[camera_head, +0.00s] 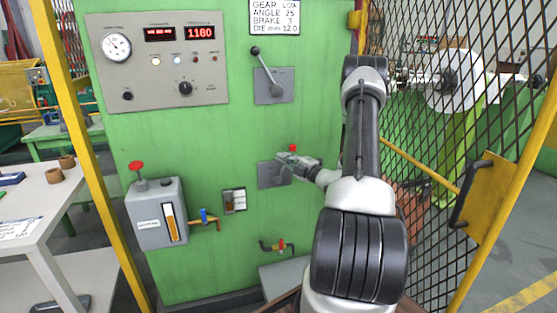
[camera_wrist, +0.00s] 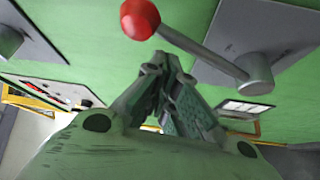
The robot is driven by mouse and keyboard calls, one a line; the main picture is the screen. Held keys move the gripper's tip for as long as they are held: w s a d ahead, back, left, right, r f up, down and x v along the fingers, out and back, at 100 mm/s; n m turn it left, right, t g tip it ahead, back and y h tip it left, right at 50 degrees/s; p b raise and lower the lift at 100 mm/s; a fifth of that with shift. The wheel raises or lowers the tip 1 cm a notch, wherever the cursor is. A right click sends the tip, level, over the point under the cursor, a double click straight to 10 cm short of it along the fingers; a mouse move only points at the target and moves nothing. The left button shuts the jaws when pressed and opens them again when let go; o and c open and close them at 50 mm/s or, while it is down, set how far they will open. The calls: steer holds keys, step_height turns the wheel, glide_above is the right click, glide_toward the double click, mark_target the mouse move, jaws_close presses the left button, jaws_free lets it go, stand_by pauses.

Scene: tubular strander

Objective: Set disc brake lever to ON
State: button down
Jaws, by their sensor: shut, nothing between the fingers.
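A lever with a red ball knob (camera_head: 292,148) sits on a grey plate (camera_head: 266,183) low on the green cabinet. In the wrist view its red knob (camera_wrist: 140,18) is at the top, and its grey arm slants down right to a round hub (camera_wrist: 256,76). My gripper (camera_head: 281,158) is at this lever, partly covering its arm and hub in the head view. In the wrist view my gripper (camera_wrist: 165,62) has its fingers shut and empty, just below the knob and arm. Contact cannot be told. No ON mark is readable.
A black-knobbed lever (camera_head: 266,70) is higher on the cabinet, below a white sign (camera_head: 275,16). A gauge panel (camera_head: 160,60) is upper left. A grey box (camera_head: 158,222) with a red knob is lower left. A mesh guard (camera_head: 430,110) stands close right of my arm.

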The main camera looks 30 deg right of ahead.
steer(key=shift+s+d+f, duration=0.2)
steer(key=shift+d, duration=0.45)
